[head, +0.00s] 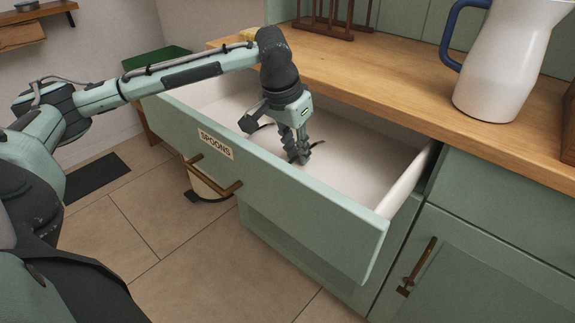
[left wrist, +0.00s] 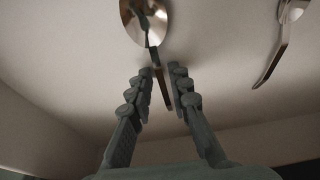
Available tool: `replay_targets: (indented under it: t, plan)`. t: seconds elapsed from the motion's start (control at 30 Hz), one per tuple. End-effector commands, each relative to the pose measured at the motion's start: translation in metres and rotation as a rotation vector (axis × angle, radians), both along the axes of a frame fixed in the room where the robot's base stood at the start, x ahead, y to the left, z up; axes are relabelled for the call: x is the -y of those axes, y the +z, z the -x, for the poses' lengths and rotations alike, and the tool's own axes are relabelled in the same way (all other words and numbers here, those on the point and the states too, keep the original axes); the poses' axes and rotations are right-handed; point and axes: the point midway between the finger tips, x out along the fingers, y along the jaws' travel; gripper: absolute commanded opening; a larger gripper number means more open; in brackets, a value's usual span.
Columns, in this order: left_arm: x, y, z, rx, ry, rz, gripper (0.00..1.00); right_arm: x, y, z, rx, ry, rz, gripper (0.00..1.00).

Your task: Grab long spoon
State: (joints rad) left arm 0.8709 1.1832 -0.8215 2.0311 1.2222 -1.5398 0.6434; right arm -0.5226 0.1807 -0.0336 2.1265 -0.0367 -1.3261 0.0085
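My left gripper (head: 298,158) points down into the open drawer (head: 372,180) labelled SPOONS. In the left wrist view its two fingers (left wrist: 161,72) are apart. A shiny spoon (left wrist: 157,18) lies on the pale drawer bottom just beyond the fingertips; its dark handle runs back into the gap between the fingers, with no clear contact. A second spoon (left wrist: 288,12) lies at the right of the left wrist view, its handle curving down, clear of the fingers. I cannot tell which spoon is longer. In the head view the arm and drawer front hide most of the spoons. My right gripper is not in view.
The drawer front with its brass handle (head: 240,187) and side walls bound the space around my left gripper. Above is a wooden counter (head: 420,95) with a white pitcher (head: 507,65) and a wooden rack (head: 335,20). A closed cabinet (head: 470,270) stands at right.

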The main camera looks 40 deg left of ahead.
Motion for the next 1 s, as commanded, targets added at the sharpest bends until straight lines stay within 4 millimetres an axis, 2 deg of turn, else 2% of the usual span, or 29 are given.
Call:
replay_targets:
  t: [0.03,0.1,0.43,0.53,0.67,0.8,1.0]
  plan:
    - [0.0,0.0,0.0,0.0,0.0,0.0,0.09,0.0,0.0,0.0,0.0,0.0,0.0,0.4]
    - [0.0,0.0,0.0,0.0,0.0,0.0,0.0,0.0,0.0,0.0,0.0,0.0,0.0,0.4]
    - [0.0,0.001,0.0,0.001,0.0,0.0,0.0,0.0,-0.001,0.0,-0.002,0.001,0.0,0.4]
    - [0.0,0.007,-0.001,0.003,0.0,0.0,0.0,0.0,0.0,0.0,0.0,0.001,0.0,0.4]
    - [0.0,0.027,-0.001,0.005,0.0,0.001,0.0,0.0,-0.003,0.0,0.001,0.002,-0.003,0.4]
    - [0.0,0.057,-0.001,0.006,0.0,0.001,0.0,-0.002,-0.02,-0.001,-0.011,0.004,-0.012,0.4]
    - [0.0,0.09,-0.001,0.003,0.001,0.001,0.0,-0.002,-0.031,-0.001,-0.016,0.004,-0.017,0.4]
